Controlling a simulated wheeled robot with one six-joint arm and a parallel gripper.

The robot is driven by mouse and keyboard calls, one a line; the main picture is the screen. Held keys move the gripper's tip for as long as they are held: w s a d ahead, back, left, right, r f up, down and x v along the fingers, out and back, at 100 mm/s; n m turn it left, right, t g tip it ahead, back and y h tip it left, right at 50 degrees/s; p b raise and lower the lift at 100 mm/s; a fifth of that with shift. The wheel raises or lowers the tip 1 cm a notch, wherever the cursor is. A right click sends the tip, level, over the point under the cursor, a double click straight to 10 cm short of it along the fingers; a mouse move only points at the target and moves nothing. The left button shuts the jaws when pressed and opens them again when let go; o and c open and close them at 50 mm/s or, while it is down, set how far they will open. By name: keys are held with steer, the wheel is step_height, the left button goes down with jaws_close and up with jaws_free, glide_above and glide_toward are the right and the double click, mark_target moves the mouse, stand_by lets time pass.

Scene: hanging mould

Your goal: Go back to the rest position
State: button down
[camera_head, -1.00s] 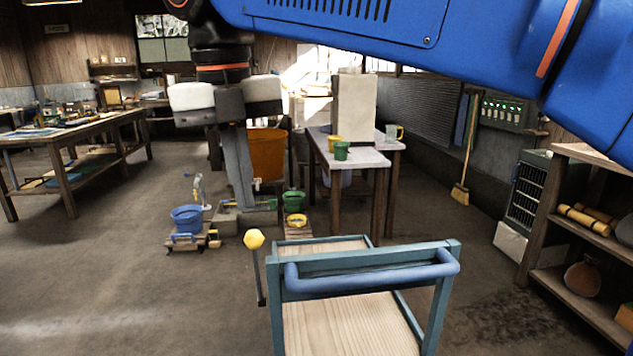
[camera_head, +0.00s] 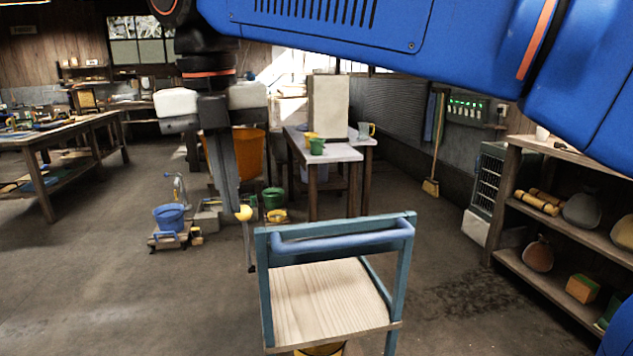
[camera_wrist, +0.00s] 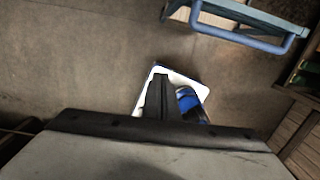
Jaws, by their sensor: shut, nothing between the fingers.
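My gripper (camera_head: 229,203) hangs from the blue arm in the head view, left of centre, with its dark fingers together and pointing down. Nothing shows between them. In the wrist view the dark fingers (camera_wrist: 160,82) also lie together, above a white and blue part of my own base. The gripper is held in the air, in front of the orange bucket (camera_head: 249,150), whose left side it partly hides.
A blue-framed cart (camera_head: 335,300) with a wooden top stands close in front. A blue bucket (camera_head: 169,217) sits on a low platform to the left. A mug table (camera_head: 340,152) is behind, shelves (camera_head: 530,208) stand right. Floor at the left is open.

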steer(key=w+d+f+m, duration=0.1)
steer(key=d+f+m, duration=0.3)
steer(key=d+m, duration=0.35)
steer(key=w+d+f+m+t+y, duration=0.1)
steer(key=d+f+m, duration=0.4)
steer(key=d, duration=0.4)
steer(key=w+d+f+m, duration=0.2)
steer(key=d+f+m, duration=0.1)
steer(key=d+m, duration=0.5)
steer(key=s+d+f+m+t, duration=0.1)
steer(key=s+d+f+m, duration=0.4)
steer(key=d+f+m, duration=0.3)
steer(key=s+d+f+m+t, duration=0.2)
steer(key=s+d+f+m, duration=0.2)
steer(key=d+f+m, duration=0.4)
step_height(320, 180, down, 2)
steer(key=m, duration=0.3)
steer(key=shift+s+d+f+h, duration=0.25)
steer(key=shift+s+d+h, duration=0.05)
steer(key=shift+s+d, duration=0.1)
